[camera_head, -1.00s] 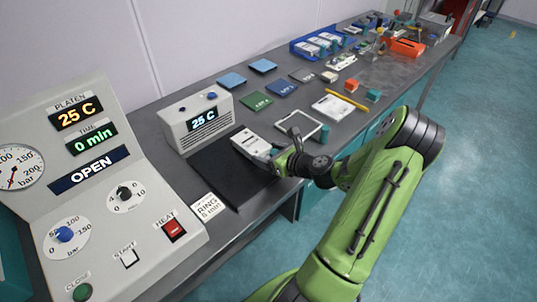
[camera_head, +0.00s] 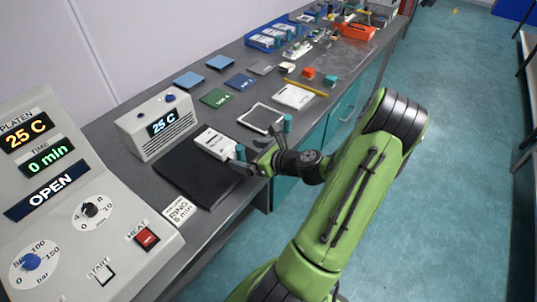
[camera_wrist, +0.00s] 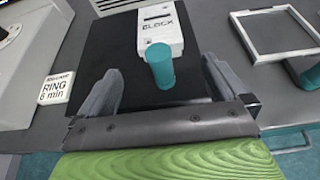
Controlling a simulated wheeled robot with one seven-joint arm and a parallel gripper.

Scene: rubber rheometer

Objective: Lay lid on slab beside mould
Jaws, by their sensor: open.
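A white plate lettered "BLOCK" (camera_wrist: 160,30) with a teal knob (camera_wrist: 160,66) lies on the black slab (camera_wrist: 90,60); in the head view the plate (camera_head: 214,143) sits at the slab's (camera_head: 185,175) far right edge. I cannot tell whether this plate is the lid or the mould. An open white frame (camera_head: 262,117) with a teal handle (camera_head: 287,123) lies to its right on the bench, off the slab. My gripper (camera_wrist: 162,85) is open and empty, its two fingers apart on either side of the knob's near side, not closed on it.
A white "RING 6 min" card (camera_wrist: 56,88) lies at the slab's left. A grey control box reading 25 C (camera_head: 160,125) stands behind the slab. Green, blue and grey squares lie farther along the bench. The near part of the slab is bare.

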